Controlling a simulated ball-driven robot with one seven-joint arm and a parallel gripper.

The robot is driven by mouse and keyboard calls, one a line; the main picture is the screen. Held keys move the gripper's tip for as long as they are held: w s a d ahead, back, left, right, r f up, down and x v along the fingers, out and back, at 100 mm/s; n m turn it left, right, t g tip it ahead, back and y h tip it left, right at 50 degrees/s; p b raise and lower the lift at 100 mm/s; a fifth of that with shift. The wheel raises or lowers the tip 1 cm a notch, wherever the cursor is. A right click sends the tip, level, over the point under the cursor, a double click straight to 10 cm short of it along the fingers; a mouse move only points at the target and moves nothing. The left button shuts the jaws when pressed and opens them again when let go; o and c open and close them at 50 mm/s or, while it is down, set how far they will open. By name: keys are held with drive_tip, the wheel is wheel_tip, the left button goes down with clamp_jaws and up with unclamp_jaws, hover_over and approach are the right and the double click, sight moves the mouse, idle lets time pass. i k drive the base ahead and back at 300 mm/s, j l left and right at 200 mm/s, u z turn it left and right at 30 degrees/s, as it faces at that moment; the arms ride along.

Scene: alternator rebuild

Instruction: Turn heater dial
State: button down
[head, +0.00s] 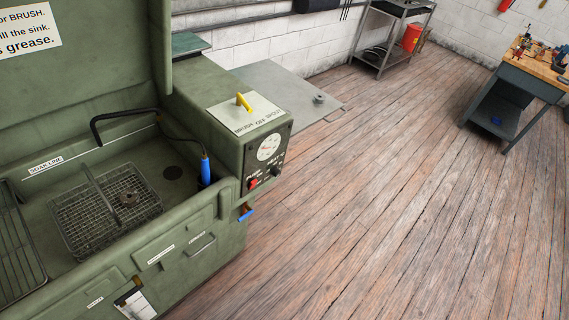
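A green parts washer with an open lid stands at the left, and its control box (235,125) is at the washer's right end. The dark front panel of the box carries a round white gauge (268,147). Below the gauge are a red switch or knob (253,184) and a small black knob (277,171). The black knob looks like the heater dial, but the lettering above it is too small to read surely, and so is its setting. My gripper is not in view.
A yellow lever (243,102) stands on top of the box. A wire basket (105,210) and blue-handled brush (206,170) are in the sink. A grey side shelf (275,90) sticks out behind the box. The wooden floor (400,210) to the right is clear.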

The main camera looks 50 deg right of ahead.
sight(276, 172)
drive_tip(key=k+z, duration=0.3)
drive_tip(key=k+l+z, duration=0.3)
drive_tip(key=k, duration=0.2)
drive_tip(key=k+l+z, duration=0.1)
drive_tip(key=k+z, duration=0.2)
drive_tip(key=i+l+u, duration=0.1)
drive_tip(key=i, duration=0.4)
drive_tip(key=i+l, duration=0.1)
drive_tip(key=i, duration=0.45)
drive_tip(key=i+u, duration=0.2)
drive_tip(key=i, duration=1.2)
